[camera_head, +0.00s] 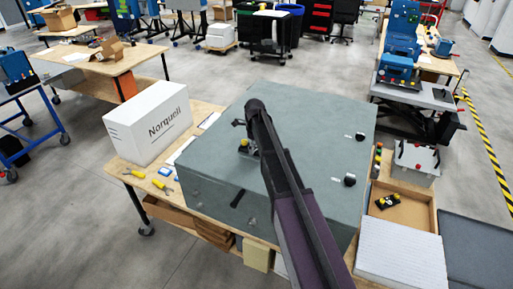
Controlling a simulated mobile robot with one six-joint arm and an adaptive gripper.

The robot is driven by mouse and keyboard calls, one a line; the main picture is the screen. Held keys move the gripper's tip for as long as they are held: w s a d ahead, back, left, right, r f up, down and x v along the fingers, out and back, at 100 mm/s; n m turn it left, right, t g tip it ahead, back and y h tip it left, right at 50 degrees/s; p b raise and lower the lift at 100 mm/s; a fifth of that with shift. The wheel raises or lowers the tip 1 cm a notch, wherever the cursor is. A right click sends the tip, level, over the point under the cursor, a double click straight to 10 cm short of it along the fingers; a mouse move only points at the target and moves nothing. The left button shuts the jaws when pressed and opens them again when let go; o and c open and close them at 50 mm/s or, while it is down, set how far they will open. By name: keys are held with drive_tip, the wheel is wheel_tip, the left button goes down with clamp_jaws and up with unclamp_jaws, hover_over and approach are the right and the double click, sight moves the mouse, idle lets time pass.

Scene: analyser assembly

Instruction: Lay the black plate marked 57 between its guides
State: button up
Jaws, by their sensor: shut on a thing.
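My arm reaches up from the bottom of the head view over the large grey analyser housing (320,125). My gripper (243,138) is small and partly hidden at the arm's end, above the left part of the housing's top. No marking 57 is readable on either. I cannot make out the guides clearly.
A white Norquell box (150,125) stands left of the housing, with yellow-handled tools (161,186) in front. Black knobs (349,180) stand on the housing's right side. The wooden tray (415,211) and a white ribbed block (402,262) are at the right.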

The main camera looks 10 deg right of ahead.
drive_tip(key=shift+f+b, duration=0.75)
drive_tip(key=shift+f, duration=0.1)
idle(0.4)
drive_tip(key=o, duration=1)
drive_tip(key=shift+o, duration=0.2)
drive_tip(key=shift+r, duration=0.15)
drive_tip(key=shift+r+p, duration=3.4)
drive_tip(key=shift+p, duration=0.1)
